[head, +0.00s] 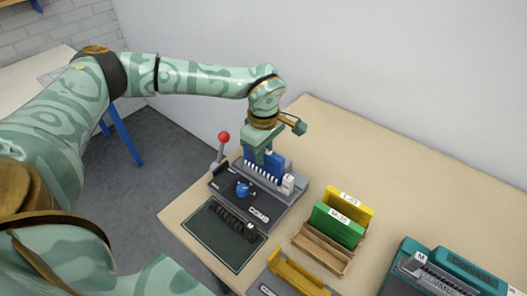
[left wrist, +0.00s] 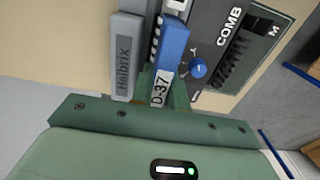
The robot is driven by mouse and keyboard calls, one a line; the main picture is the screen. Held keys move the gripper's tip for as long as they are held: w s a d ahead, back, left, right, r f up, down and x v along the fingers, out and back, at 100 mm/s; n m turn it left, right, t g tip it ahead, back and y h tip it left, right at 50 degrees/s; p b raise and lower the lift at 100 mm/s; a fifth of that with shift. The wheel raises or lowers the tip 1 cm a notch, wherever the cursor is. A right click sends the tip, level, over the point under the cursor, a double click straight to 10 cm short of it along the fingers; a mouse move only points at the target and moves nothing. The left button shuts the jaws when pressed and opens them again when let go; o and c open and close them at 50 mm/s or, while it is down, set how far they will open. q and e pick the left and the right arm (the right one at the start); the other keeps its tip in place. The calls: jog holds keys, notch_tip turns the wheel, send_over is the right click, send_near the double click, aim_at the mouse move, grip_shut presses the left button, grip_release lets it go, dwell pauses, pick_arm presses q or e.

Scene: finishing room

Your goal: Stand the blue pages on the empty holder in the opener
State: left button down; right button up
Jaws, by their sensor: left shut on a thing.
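The blue pages (head: 270,162), labelled D-37, stand upright at the back of the dark grey opener marked COMB (head: 224,184). My left gripper (head: 262,154) is shut on the pages' top, from above. In the left wrist view the blue pages (left wrist: 172,50) sit between the fingers (left wrist: 163,90), beside a grey bar marked Halbrix (left wrist: 125,58). A row of pale teeth (head: 262,175) shows along the pages' front lower edge. Whether the pages rest on the holder is hidden. My right gripper is not in view.
The opener has a red-balled lever (head: 223,137) and blue knob (head: 242,189). A black comb (head: 235,222) lies on a dark mat (head: 205,239). Green pages (head: 336,226) and yellow pages (head: 350,204) stand in a wooden rack (head: 320,254). A teal machine (head: 450,268) stands at right.

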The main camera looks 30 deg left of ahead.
pick_arm(q)
jog(key=shift+r+p, duration=0.1)
jog(key=shift+p, duration=0.3)
jog(key=shift+f, duration=0.65)
dwell(0.4)
jog(key=c, duration=1.6)
grip_release()
jog(key=shift+c, duration=0.2)
notch_tip(320, 180, up, 4)
jog(key=p, duration=0.2)
jog(key=shift+f+p, duration=0.2)
jog(key=shift+p, duration=0.2)
notch_tip(320, 180, up, 8)
jog(key=p, duration=0.7)
jog(key=shift+f, duration=0.2)
